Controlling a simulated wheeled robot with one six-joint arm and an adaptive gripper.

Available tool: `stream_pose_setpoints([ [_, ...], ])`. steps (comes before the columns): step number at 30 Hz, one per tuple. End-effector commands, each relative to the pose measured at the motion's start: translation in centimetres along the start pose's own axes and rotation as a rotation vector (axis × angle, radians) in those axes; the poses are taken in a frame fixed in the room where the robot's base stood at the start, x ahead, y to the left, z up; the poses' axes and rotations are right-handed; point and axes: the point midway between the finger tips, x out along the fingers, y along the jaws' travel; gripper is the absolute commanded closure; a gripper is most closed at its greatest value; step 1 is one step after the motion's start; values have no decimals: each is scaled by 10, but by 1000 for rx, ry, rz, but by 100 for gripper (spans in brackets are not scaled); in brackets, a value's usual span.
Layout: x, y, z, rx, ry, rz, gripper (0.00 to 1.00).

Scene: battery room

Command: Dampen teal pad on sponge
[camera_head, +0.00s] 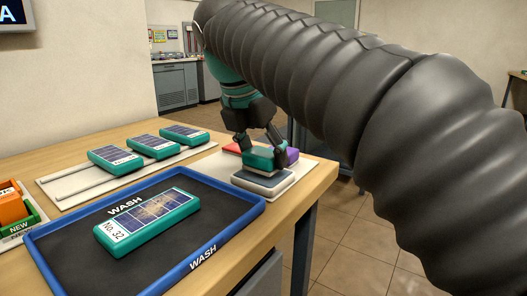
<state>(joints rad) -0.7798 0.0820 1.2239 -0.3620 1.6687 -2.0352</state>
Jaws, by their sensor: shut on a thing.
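My gripper (262,140) is at the far right part of the table, fingers pointing down, shut on the teal pad (260,159). The teal pad is right above the grey sponge (262,178), which lies in a pale holder. The pad appears to rest on the sponge, but I cannot tell how firmly it presses. The teal-and-black wrist stands above, and the pad's far side is hidden by the fingers.
A red pad (232,148) and a purple pad (292,155) lie close beside the gripper. In front is a blue-rimmed WASH tray (205,252) holding a teal panel No. 32 (148,222). Several panels lie on a rack (70,187). An orange block (12,205) is at left.

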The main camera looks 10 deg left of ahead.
Motion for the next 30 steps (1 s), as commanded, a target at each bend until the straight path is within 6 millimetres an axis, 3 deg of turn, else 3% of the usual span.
stream_pose_setpoints([
  [30, 8, 0, -4, 0, 0, 0, 62],
])
